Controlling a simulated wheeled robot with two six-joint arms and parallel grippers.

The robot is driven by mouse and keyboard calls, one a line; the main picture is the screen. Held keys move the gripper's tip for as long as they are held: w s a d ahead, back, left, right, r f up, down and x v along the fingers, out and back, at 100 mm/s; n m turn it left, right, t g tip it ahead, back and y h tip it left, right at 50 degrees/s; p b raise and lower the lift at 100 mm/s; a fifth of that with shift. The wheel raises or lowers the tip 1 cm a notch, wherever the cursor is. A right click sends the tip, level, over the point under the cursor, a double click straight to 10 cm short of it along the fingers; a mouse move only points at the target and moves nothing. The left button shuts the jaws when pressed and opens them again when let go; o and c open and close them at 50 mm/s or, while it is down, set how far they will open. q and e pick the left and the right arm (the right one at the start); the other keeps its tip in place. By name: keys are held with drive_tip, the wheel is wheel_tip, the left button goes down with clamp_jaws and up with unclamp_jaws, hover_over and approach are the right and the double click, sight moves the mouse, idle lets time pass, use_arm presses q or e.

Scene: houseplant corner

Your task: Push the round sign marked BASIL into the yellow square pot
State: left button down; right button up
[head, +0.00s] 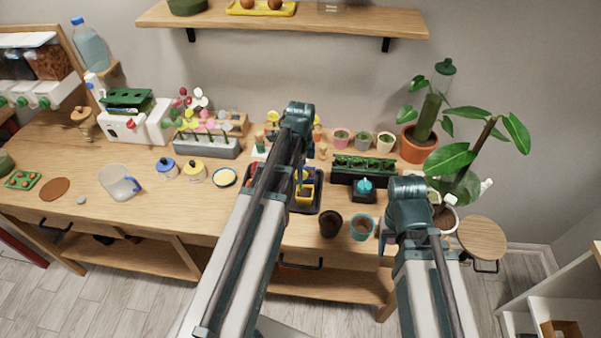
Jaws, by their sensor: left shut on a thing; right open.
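The yellow square pot (305,195) stands in a dark tray (318,203) near the middle of the bench, partly behind my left arm. My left gripper (300,178) is just above this pot, mostly hidden behind its own arm. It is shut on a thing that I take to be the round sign. The sign's face and its BASIL marking cannot be made out, and I cannot tell whether its stem touches the soil. My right gripper (384,244) is open at the bench's front right, mostly hidden by its wrist.
A dark pot (330,223) and a teal pot (361,227) stand at the front edge. A small teal-topped item (364,188) and a black seedling tray (360,168) are right of the tray. A grey rack (207,147) with colourful round tops stands left. Large plants fill the right.

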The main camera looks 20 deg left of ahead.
use_arm(q)
drive_tip(key=shift+f+b, duration=0.5)
drive_tip(key=shift+f, duration=0.15)
drive_tip(key=c, duration=0.9)
unclamp_jaws()
drive_tip(key=shift+o, duration=0.4)
drive_tip(key=o, duration=0.4)
drive_tip(key=shift+c, duration=0.2)
drive_tip(key=shift+r, duration=0.15)
wheel_tip(320, 180, up, 7)
drive_tip(key=p, duration=0.7)
